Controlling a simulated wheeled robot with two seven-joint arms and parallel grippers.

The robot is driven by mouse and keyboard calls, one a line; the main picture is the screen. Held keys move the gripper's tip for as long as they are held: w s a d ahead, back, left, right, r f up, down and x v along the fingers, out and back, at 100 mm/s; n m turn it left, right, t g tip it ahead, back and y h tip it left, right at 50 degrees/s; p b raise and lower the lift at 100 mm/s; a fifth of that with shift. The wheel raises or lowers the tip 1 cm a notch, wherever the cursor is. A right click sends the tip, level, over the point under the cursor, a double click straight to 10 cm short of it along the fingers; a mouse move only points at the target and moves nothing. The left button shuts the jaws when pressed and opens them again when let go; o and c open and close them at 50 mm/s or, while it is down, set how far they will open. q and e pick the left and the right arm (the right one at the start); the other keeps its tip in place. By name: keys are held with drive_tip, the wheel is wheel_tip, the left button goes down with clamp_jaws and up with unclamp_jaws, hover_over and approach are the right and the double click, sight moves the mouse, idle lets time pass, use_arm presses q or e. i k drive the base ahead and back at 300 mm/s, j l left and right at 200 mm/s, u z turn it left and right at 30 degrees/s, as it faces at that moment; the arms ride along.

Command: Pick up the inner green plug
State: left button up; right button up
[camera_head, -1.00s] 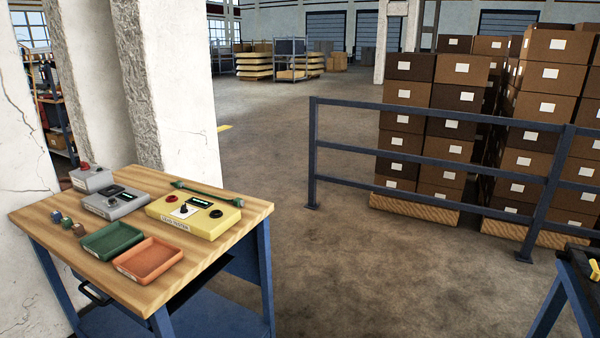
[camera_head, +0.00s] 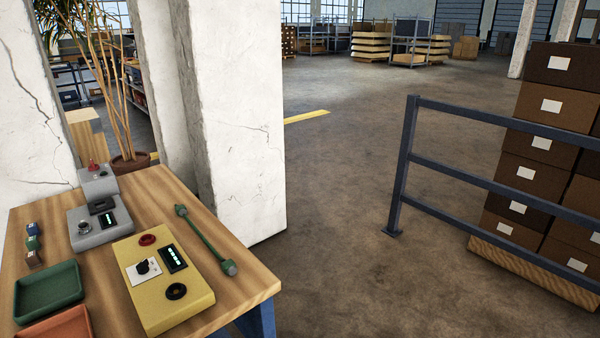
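A green lead (camera_head: 204,238) lies straight along the right side of the wooden table, beside a yellow tester box (camera_head: 196,300). Its far end carries a dark green plug (camera_head: 181,210). Its near end carries a plug with a greyish tip (camera_head: 229,267), close to the table's right edge. A small green piece (camera_head: 33,243) stands at the table's left, between a blue one and a brown one. I cannot tell from the picture which end counts as inner. Neither of my grippers shows.
The wooden table (camera_head: 255,284) also holds a grey device (camera_head: 88,224), a green tray (camera_head: 45,292) and an orange tray (camera_head: 62,326). A white pillar (camera_head: 235,120) rises behind it. A blue railing (camera_head: 402,180) and stacked boxes stand right. Open floor lies between.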

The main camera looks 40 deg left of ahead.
sight(180, 209)
drive_tip(key=i+u, duration=0.15)
drive_tip(key=i, duration=0.45)
drive_tip(key=i+l+u, duration=0.15)
drive_tip(key=i, duration=0.45)
drive_tip(key=i+u, duration=0.25)
drive_tip(key=u, duration=0.2)
drive_tip(key=i+u, duration=0.25)
drive_tip(key=u, duration=0.2)
drive_tip(key=i+l+u, duration=0.2)
drive_tip(key=u, duration=0.25)
drive_tip(key=i+l+u, duration=0.2)
drive_tip(key=u, duration=0.25)
